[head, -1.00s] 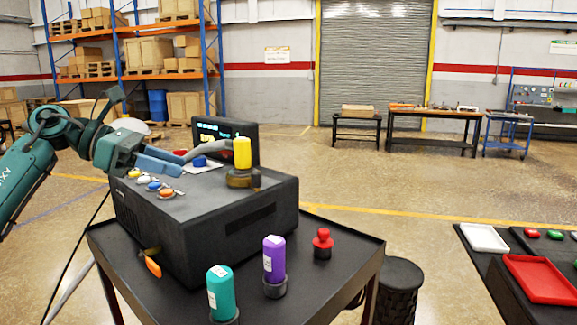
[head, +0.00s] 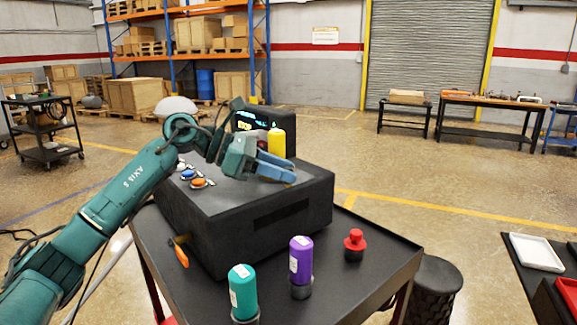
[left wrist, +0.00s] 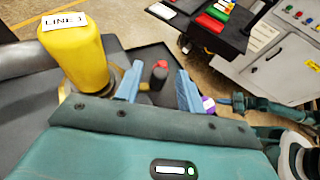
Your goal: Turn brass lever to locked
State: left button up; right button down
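My left gripper (head: 275,168) is over the top of the black furnace box (head: 305,195), beside a yellow cylinder (head: 276,143). In the left wrist view its blue fingers (left wrist: 158,88) are spread, with nothing clearly gripped. The yellow cylinder, labelled "LINE 1" (left wrist: 75,52), stands just left of the fingers, with a brass-coloured collar (left wrist: 117,76) partly showing at its base. The collar is hidden behind my gripper in the head view. I cannot clearly make out the lever or its position. My right arm's end (left wrist: 240,103) shows small in the left wrist view.
The black cart (head: 345,285) carries a teal bottle (head: 243,290), a purple bottle (head: 301,260) and a red knob (head: 354,240). An orange handle (head: 181,255) sticks out at the box's left side. Coloured buttons (head: 194,178) sit on the box. A dark stool (head: 437,285) stands right.

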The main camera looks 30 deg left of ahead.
pick_arm(q)
jog(key=shift+x, duration=0.9)
jog(key=shift+c, duration=0.2)
grip_shut()
